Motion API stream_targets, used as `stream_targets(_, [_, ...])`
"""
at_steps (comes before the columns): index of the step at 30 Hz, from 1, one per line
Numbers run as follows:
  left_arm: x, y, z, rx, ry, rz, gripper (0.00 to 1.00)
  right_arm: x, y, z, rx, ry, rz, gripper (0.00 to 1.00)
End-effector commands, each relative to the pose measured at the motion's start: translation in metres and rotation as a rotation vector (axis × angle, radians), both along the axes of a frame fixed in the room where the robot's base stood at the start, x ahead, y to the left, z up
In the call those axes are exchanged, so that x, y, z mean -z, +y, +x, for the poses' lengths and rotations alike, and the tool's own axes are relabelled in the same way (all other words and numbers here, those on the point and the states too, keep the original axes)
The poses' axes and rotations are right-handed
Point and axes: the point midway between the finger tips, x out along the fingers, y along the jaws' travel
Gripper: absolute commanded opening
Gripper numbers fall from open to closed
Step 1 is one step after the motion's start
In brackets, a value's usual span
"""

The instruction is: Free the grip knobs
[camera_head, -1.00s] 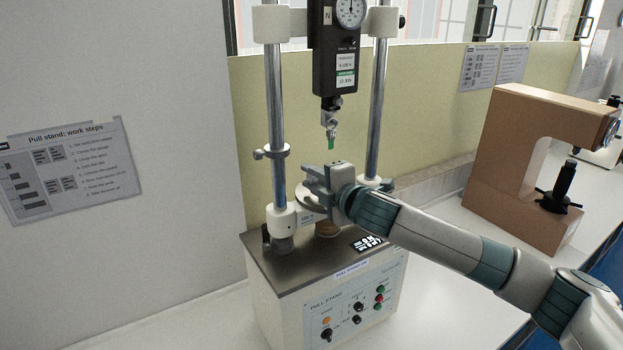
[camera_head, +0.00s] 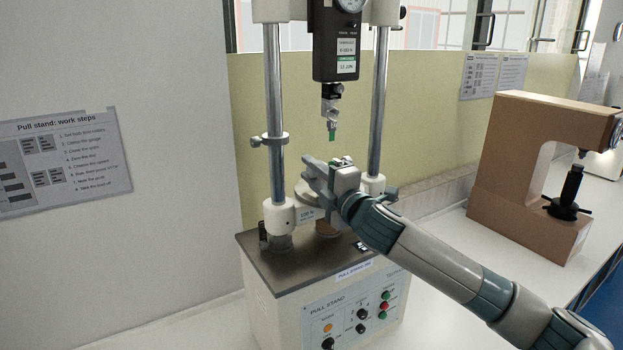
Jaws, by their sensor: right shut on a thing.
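The pull stand (camera_head: 275,268) has two steel columns and a black gauge (camera_head: 336,48) between them. The upper grip (camera_head: 331,103) hangs below the gauge, with a green piece (camera_head: 332,132) in it. My right gripper (camera_head: 312,178) reaches in from the right, well below the green piece, between the columns. It is shut on a grip knob of the lower grip, which my gripper largely hides. A pale round disc shows just behind my fingers. A brown round base (camera_head: 327,229) sits below on the dark top plate. My left gripper is not in view.
A collar (camera_head: 272,141) with a side knob is on the left column. The control panel (camera_head: 352,315) faces front. A brown C-shaped tester (camera_head: 493,165) stands to the right. A work-steps sheet (camera_head: 62,160) hangs on the left wall. The white bench has free room.

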Motion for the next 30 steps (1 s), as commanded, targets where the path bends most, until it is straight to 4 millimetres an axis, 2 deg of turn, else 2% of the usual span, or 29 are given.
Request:
stream_targets(5, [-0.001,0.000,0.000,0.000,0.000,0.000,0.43,0.001,0.000,0.000,0.000,0.003,-0.001,0.02])
stream_targets(6, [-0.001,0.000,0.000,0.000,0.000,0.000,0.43,0.001,0.000,0.000,0.000,0.003,-0.001,0.27])
stream_targets(8, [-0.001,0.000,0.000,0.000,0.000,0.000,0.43,0.001,0.000,0.000,0.000,0.003,-0.001,0.41])
stream_targets(9, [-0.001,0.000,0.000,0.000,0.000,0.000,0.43,0.001,0.000,0.000,0.000,0.003,-0.001,0.43])
stream_targets(22, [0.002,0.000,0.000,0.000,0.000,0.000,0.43,0.002,-0.003,-0.004,0.000,0.002,-0.001,0.43])
stream_targets(30, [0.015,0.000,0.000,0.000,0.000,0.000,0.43,0.007,-0.018,-0.027,-0.002,0.002,-0.001,0.43])
